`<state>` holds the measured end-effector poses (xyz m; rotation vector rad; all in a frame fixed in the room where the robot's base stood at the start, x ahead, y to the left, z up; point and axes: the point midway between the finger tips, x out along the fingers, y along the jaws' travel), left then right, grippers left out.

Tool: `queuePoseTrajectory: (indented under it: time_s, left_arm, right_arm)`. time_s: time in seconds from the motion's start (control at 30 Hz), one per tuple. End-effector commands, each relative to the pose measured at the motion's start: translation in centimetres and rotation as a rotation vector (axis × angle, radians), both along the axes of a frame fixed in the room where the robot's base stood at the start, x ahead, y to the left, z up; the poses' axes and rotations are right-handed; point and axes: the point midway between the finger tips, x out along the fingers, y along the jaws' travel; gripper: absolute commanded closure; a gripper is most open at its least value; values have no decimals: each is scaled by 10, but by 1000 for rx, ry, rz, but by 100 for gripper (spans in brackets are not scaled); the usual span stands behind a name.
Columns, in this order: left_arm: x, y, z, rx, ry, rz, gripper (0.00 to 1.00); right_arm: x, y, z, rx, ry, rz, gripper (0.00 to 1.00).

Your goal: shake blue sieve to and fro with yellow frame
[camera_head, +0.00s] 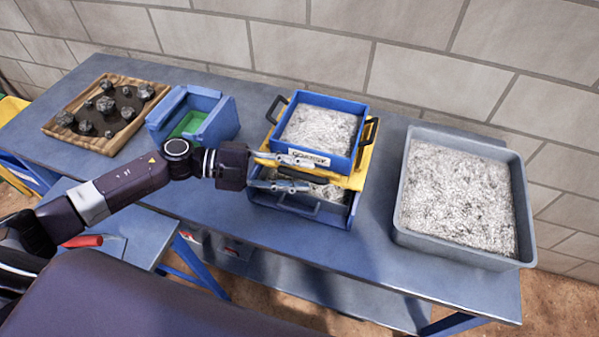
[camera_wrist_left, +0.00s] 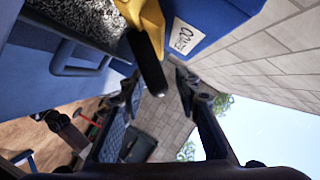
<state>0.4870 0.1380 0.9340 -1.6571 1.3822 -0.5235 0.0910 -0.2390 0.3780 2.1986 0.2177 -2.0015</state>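The blue sieve (camera_head: 292,149) holds pale grey gravel, has black side handles and a white label, and sits on the yellow frame (camera_head: 352,180) above a lower blue tray (camera_head: 330,216). In the left wrist view the sieve wall (camera_wrist_left: 205,18) and the yellow frame (camera_wrist_left: 143,14) show, with a black grip (camera_wrist_left: 149,65) on the frame's end. My left gripper (camera_head: 300,173) is at the front left of the frame. Its fingers are apart, with the black grip reaching between the fingertips (camera_wrist_left: 160,76); I see no clear contact. My right gripper is not in view.
A large grey tray of gravel (camera_head: 402,225) stands at the right. A blue crusher box (camera_head: 215,124) and a wooden tray of dark rocks (camera_head: 87,141) stand at the left. A brick wall (camera_head: 420,70) is behind. The table front (camera_head: 300,250) is clear.

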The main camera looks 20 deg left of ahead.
Motion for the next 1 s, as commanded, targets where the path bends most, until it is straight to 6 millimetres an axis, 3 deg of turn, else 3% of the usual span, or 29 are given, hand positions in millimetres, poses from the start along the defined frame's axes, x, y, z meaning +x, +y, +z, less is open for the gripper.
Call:
queuePoseTrajectory:
  time_s: [0.4, 0.6, 1.0]
  left_arm:
    - [-23, 75, 15, 6, 3, 3, 70]
    - [-31, 102, 22, 4, 1, 2, 70]
    - [-33, 109, 25, 0, -1, 1, 70]
  right_arm:
    - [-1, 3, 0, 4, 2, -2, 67]
    - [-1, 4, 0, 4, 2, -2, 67]
    - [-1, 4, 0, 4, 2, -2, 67]
